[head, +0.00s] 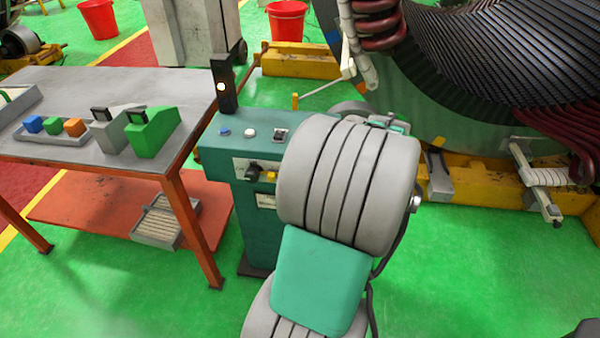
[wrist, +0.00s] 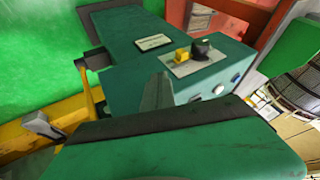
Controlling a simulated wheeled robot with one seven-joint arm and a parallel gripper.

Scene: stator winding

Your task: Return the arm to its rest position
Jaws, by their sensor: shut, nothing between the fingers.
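My gripper (wrist: 158,88) shows in the wrist view as a small grey tip past the green housing at the bottom. It is shut and empty. It points toward the green control cabinet (wrist: 125,48), with a yellow and a black knob on its panel; I cannot tell whether they touch. In the head view, my grey and green arm links stand bent in front of the right part of the cabinet (head: 225,165). My gripper is hidden behind them there.
A grey workbench (head: 75,85) with colored blocks stands left of the cabinet. A signal lamp (head: 222,88) rises from the cabinet. The large stator (head: 500,60) fills the upper right on yellow beams. Green floor (head: 470,270) is clear at lower right.

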